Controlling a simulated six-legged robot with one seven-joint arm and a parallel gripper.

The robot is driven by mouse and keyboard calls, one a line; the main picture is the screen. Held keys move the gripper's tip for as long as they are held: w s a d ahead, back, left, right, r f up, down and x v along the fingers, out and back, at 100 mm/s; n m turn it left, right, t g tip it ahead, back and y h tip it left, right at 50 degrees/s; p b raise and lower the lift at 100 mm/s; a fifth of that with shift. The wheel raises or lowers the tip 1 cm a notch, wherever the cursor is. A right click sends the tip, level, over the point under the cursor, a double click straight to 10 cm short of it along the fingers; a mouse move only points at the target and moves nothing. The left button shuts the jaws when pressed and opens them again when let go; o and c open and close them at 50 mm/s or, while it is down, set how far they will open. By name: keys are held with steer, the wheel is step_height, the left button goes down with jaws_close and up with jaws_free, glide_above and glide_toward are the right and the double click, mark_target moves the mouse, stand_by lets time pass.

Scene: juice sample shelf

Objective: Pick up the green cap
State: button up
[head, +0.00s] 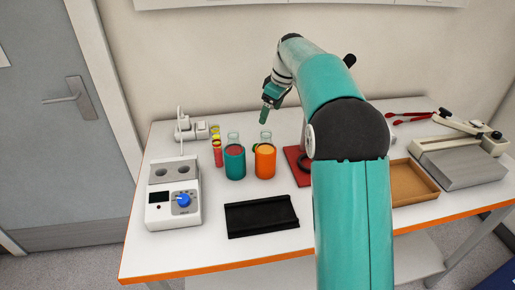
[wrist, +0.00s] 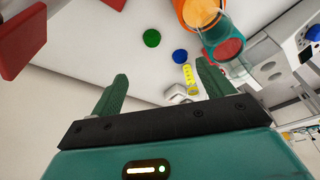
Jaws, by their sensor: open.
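The green cap (wrist: 151,38) is a small round disc lying on the white table in the wrist view. It lies ahead of my gripper (wrist: 162,78), in line with the space between the two spread fingers. The fingers are apart with nothing between them. In the head view my gripper (head: 265,115) hangs above the back of the table, over the orange beaker's far side. A small dark green patch shows beside the orange beaker there, but I cannot tell if it is the cap.
A blue cap (wrist: 180,56) lies close to the green one. An orange beaker (head: 265,162) and a teal one (head: 235,163) stand nearby, with glass vessels behind them. A red board (head: 294,158) is to the right. A black tray (head: 261,216) lies in front.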

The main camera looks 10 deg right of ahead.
steer(key=shift+n+g, duration=0.3)
steer(key=shift+n, duration=0.4)
steer(key=w+x, duration=0.1)
steer(key=x, duration=0.5)
steer(key=w+d+x, duration=0.1)
steer(key=x, duration=0.5)
steer(key=w+x, duration=0.1)
steer(key=x, duration=0.5)
steer(key=shift+d, duration=0.1)
steer(key=shift+c, duration=0.2)
steer(key=c, duration=1)
